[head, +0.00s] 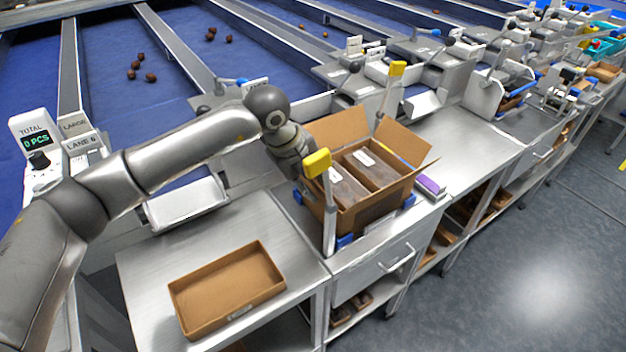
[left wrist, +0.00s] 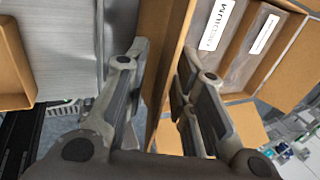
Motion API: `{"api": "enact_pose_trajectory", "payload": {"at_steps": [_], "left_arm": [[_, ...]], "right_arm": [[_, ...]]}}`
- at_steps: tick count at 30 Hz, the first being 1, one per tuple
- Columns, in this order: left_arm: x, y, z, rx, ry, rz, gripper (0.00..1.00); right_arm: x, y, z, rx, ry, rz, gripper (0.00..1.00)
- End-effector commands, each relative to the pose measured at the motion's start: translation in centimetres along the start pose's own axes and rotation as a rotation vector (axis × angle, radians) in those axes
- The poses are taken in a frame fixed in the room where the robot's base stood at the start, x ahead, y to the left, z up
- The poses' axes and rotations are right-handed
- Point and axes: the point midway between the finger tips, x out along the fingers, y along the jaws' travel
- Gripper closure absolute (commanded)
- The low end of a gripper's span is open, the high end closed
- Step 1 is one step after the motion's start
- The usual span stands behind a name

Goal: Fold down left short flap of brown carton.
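The brown carton (head: 366,213) stands open on the metal bench, holding brown packs with white labels. Its back flap (head: 338,131) stands up and its right short flap (head: 414,148) leans outward. My left gripper is at the carton's left end in the head view, its fingers mostly hidden by my wrist and a yellow-topped post. In the left wrist view my left gripper (left wrist: 163,72) is open, with its fingers apart and a brown carton panel (left wrist: 160,40) showing between them. I cannot tell whether they touch it. The left short flap is mostly hidden in the head view. My right gripper is not in view.
A shallow empty brown tray (head: 272,266) lies on the bench to the left. A purple box (head: 431,186) sits right of the carton. Blue sorting lanes with dates lie behind.

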Motion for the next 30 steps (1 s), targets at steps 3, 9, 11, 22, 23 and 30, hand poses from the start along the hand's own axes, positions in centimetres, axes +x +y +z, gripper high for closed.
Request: {"api": "enact_pose_trajectory", "payload": {"at_steps": [3, 9, 11, 22, 23, 30], "left_arm": [[0.1, 0.0, 0.0, 0.0, 0.0, 0.0, 0.76], [0.0, 0.0, 0.0, 0.0, 0.0, 0.0, 0.9], [0.0, 0.0, 0.0, 0.0, 0.0, 0.0, 0.98], [0.0, -0.1, 0.0, 0.0, 0.0, 0.01, 1.0], [0.0, -0.1, 0.0, 0.0, -0.001, 0.015, 1.0], [-0.1, -0.6, 0.0, 0.0, -0.001, 0.11, 1.0]], "right_arm": [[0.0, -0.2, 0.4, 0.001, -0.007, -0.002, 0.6], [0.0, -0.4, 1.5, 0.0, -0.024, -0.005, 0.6], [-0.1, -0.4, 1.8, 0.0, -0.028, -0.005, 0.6], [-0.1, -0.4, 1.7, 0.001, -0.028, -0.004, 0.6], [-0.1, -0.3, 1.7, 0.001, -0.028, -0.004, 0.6], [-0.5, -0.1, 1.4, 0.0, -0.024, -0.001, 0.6]]}}
